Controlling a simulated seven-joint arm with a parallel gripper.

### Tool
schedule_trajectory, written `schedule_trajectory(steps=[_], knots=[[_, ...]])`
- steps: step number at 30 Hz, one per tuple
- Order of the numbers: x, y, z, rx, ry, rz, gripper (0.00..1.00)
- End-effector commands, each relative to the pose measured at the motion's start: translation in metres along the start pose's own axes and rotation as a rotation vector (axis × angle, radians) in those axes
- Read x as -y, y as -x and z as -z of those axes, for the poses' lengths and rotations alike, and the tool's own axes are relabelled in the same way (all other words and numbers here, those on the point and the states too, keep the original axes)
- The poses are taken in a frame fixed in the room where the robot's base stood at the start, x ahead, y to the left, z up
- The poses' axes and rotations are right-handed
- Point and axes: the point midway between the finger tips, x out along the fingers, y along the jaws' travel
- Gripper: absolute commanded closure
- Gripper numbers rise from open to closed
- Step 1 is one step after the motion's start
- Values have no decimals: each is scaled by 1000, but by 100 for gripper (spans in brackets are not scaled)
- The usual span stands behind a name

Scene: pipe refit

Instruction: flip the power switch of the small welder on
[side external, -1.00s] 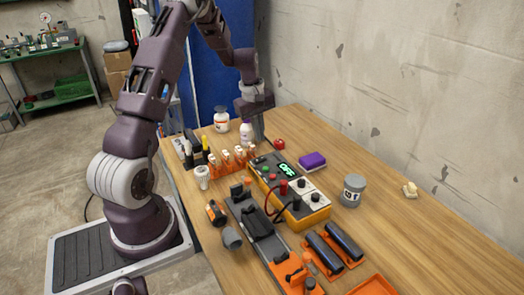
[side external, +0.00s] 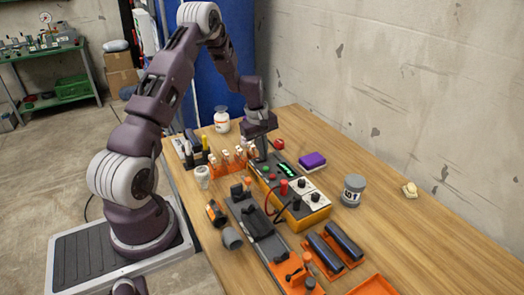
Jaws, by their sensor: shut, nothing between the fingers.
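The small welder (side external: 312,213) is a yellow-orange box with a grey top panel on the wooden table. It has a green-lit display (side external: 283,170), coloured buttons, and a white panel with dark knobs and red and black plugs. My gripper (side external: 261,158) is shut and empty, pointing down at the welder's far left end. Its fingertips are at or just above that end; I cannot tell whether they touch. The gripper hides part of the panel there, and the power switch cannot be made out. The display text is too small to read now.
An orange rack (side external: 228,165) with white-capped bottles stands close left of my gripper. A purple sponge (side external: 312,160) and a grey labelled can (side external: 353,190) stand right of the welder. A clamp fixture (side external: 262,238) lies in front. The table's right side is mostly clear.

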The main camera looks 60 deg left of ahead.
Motion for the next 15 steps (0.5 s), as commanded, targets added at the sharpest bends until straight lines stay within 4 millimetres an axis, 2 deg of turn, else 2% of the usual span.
schedule_trajectory(steps=[15], knots=[[18, 2, -1, 4, 0, 10, 100]])
